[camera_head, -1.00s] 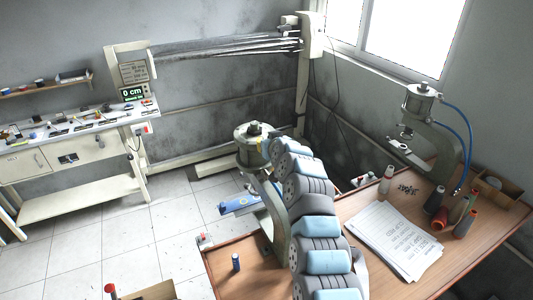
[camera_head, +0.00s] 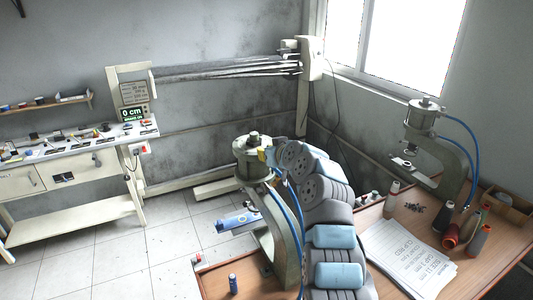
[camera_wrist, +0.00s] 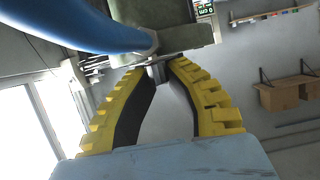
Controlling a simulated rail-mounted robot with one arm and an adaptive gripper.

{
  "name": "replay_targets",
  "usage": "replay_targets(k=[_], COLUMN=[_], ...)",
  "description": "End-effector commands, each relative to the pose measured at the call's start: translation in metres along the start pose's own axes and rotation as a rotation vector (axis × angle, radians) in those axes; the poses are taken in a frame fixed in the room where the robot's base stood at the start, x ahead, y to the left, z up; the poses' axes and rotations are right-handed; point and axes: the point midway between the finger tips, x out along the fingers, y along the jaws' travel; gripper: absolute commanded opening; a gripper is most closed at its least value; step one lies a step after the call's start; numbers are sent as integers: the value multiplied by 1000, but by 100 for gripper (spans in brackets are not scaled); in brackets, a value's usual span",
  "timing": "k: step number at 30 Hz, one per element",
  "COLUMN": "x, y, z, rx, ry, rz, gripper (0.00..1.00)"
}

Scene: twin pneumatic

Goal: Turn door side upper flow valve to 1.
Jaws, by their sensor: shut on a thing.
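The left pneumatic press (camera_head: 253,160) stands on the near-left part of the wooden table, with blue hoses on its right side. My gripper (camera_head: 265,156) is at the right side of its upper cylinder. In the wrist view, the yellow fingers of my gripper (camera_wrist: 158,66) converge on a small grey metal fitting (camera_wrist: 157,73), apparently the flow valve, just below the press body (camera_wrist: 165,20). They are shut on it. The fitting is mostly hidden by the fingers, and its setting cannot be read. A thick blue hose (camera_wrist: 75,25) passes close by on the left.
A second press (camera_head: 425,120) with blue hoses stands at the back right of the table. Papers (camera_head: 410,258), thread spools (camera_head: 451,236) and a wooden box (camera_head: 510,205) lie near it. A white workbench (camera_head: 70,150) stands at the far left. Open tiled floor lies between.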

Motion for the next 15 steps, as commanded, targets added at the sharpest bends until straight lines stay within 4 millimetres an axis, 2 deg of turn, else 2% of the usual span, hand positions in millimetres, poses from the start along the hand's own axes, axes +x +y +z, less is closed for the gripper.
replay_targets(k=[7, 8, 9, 11, 15], x=[0, 0, 0, 0, 0], y=[1, 1, 1, 1, 1], z=[2, 2, 2, 1, 1], rx=[1, 1, 1, 1, 0], ry=[-3, -3, -3, -2, -1], rz=[1, 1, 2, 2, 1], gripper=[0, 17, 29, 45, 45])
